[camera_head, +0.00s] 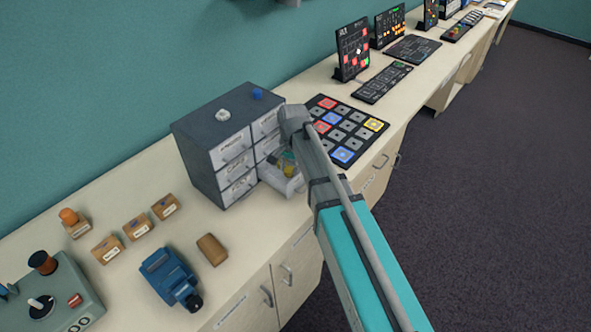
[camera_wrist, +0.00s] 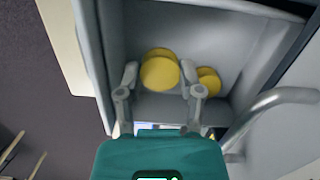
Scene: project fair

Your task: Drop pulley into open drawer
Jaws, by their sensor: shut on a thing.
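The open drawer (camera_head: 283,183) sticks out from the lower right of a grey drawer cabinet (camera_head: 213,143). In the wrist view the grey drawer (camera_wrist: 228,40) fills most of the picture. My gripper (camera_wrist: 159,76) is over the drawer, its two fingers on either side of a yellow round-ended pulley (camera_wrist: 160,73), and is shut on it. A second yellow round thing (camera_wrist: 208,80) shows beside the right finger, partly hidden. In the head view my arm and wrist cover part of the drawer; a small yellow patch (camera_head: 289,170) shows there.
A curved drawer handle (camera_wrist: 275,97) is right of my gripper. A button pad (camera_head: 345,128) lies right of the cabinet. Small boxes (camera_head: 137,226), a brown block (camera_head: 212,249) and a blue vise (camera_head: 170,276) stand left on the counter (camera_head: 235,245).

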